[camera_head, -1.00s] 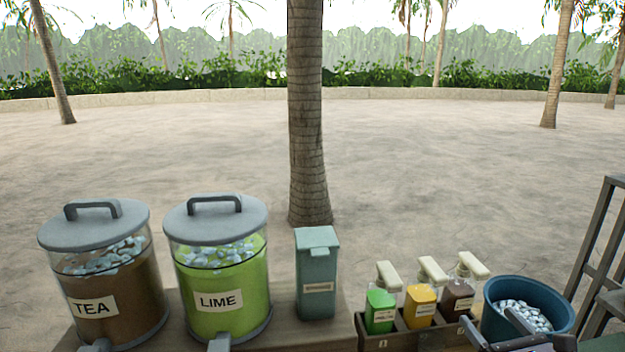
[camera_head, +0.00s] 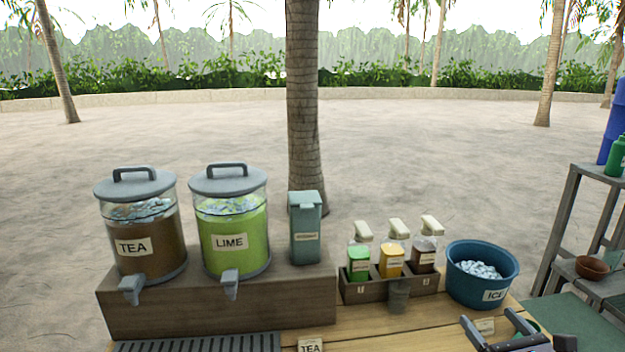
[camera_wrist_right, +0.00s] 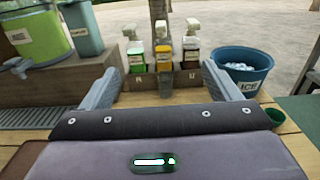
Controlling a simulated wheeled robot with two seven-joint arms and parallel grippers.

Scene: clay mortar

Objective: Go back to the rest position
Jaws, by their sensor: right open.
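My right gripper (camera_head: 488,318) is at the lower right of the head view, in front of the blue ice bucket (camera_head: 462,290). Its two grey fingers stand apart with nothing between them. My left gripper is not in view.
A tea dispenser (camera_head: 150,240) and a lime dispenser (camera_head: 232,235) stand on a wooden riser (camera_head: 180,312), with a teal box (camera_head: 305,235) beside them. The rack (camera_head: 362,293) holds green, yellow and brown bottles. A shelf (camera_head: 565,215) stands at the right.

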